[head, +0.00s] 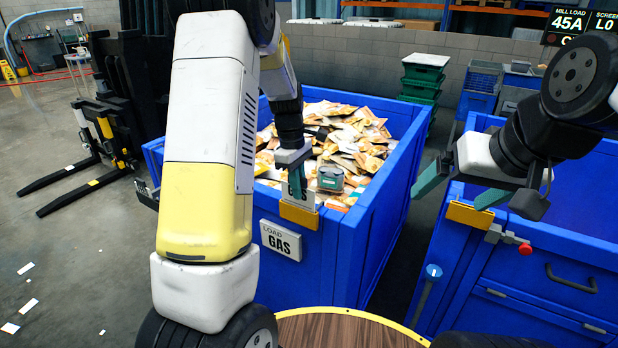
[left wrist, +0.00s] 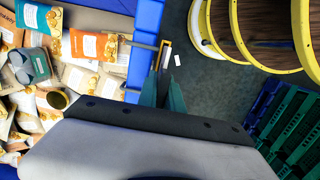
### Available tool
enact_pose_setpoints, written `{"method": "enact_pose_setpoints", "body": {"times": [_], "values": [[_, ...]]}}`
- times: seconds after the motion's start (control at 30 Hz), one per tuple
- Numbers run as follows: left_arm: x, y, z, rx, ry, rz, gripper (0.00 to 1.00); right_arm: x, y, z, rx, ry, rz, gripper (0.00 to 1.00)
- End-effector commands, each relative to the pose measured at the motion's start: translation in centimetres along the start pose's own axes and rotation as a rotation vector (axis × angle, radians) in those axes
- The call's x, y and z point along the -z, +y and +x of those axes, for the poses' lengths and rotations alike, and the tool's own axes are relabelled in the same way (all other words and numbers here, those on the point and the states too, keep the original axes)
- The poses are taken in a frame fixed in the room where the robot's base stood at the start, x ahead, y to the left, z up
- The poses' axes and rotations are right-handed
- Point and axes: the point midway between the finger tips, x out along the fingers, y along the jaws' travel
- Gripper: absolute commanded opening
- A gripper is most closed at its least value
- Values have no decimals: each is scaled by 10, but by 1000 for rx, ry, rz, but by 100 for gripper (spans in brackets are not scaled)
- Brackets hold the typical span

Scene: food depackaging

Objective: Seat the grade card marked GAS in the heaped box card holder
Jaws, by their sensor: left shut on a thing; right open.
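The grade card (head: 306,198) is white with dark lettering, mostly covered by my fingers. My left gripper (head: 296,182) is shut on its upper part and holds it upright at the rim of the heaped blue box (head: 345,240). The yellow card holder (head: 299,216) is on that box's front wall. The card's lower edge meets the holder; I cannot tell how deep it sits. In the left wrist view my left fingers (left wrist: 165,95) point at the holder (left wrist: 165,50), seen edge-on. My right gripper (head: 460,188) is open and empty above the right blue box.
A LOAD GAS plate (head: 281,240) is on the heaped box below the holder. Food packets (head: 350,135) fill that box. The right blue box (head: 540,260) has its own yellow holder (head: 470,214). A round wooden top (head: 340,330) stands in front. Loose cards (head: 30,305) lie on the floor at left.

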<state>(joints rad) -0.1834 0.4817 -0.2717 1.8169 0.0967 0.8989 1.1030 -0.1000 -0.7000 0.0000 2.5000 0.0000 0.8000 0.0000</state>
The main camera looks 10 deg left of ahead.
Motion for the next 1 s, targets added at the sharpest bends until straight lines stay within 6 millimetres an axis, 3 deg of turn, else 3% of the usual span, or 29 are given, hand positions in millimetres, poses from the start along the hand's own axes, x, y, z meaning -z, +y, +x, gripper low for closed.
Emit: {"method": "enact_pose_setpoints", "body": {"times": [0.27,0.3,0.4,0.77,1.0], "values": [[1,0,6,-1,0,0,0,0,0,0,0,0,0,90],[1,0,6,-1,0,0,16,0,0,0,0,0,0,90],[1,0,6,-1,0,0,32,0,0,0,0,0,0,90],[0,0,2,-1,0,0,32,0,0,0,0,0,0,90],[-1,2,-37,-6,1,1,32,0,0,0,0,0,0,90]]}}
